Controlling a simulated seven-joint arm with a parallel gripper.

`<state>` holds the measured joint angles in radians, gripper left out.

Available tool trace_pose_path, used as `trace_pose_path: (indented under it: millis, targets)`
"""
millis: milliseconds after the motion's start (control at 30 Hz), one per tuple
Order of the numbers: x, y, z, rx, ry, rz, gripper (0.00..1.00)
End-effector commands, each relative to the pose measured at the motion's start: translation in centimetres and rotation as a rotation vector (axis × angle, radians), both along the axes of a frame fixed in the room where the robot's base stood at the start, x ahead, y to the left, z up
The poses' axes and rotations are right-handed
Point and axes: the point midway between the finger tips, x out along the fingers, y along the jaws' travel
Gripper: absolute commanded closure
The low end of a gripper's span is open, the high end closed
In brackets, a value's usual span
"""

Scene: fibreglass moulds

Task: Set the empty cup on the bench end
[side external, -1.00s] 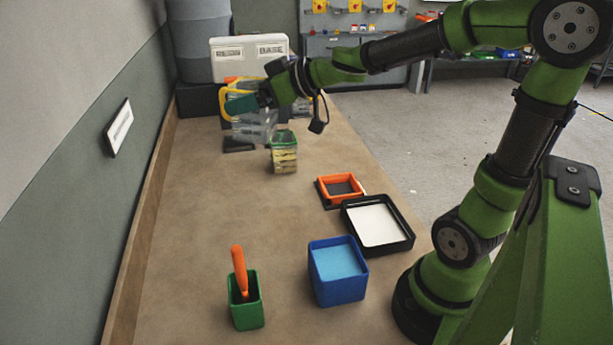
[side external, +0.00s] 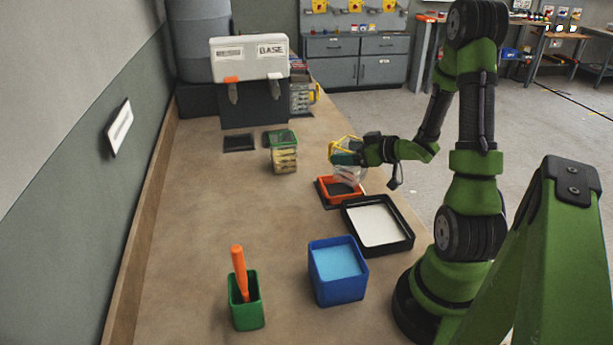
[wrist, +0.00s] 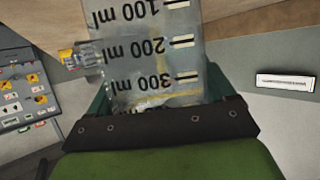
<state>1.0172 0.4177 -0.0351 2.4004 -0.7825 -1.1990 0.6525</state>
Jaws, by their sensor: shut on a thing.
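The clear measuring cup (side external: 351,174) has a yellow rim and hangs over the orange square frame (side external: 340,197) on the right side of the bench. My gripper (side external: 346,159) is shut on the cup's side. In the wrist view the cup (wrist: 150,48) fills the space between the teal fingers of my gripper (wrist: 155,98), its black millilitre marks upside down. Its wall is see-through, with a small pale patch low down; I cannot tell whether anything is inside. The bench (side external: 210,230) is brown, with a wooden edge along the wall.
A white-lined black tray (side external: 378,224) and a blue tub (side external: 337,275) stand nearer. A green pot (side external: 246,306) holds an orange-handled tool. The left-middle bench is clear.

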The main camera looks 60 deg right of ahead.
Motion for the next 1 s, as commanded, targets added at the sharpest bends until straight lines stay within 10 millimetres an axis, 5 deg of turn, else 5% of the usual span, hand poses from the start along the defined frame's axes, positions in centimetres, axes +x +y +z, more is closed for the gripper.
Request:
trace_pose_path:
  millis: [267,700,1000]
  targets:
    - [0.7,-0.2,0.7,-0.001,0.0,0.08,0.56]
    - [9.4,-6.8,-0.4,-0.002,0.0,0.086,0.56]
    - [12.2,-9.1,-0.7,0.0,0.001,0.082,0.56]
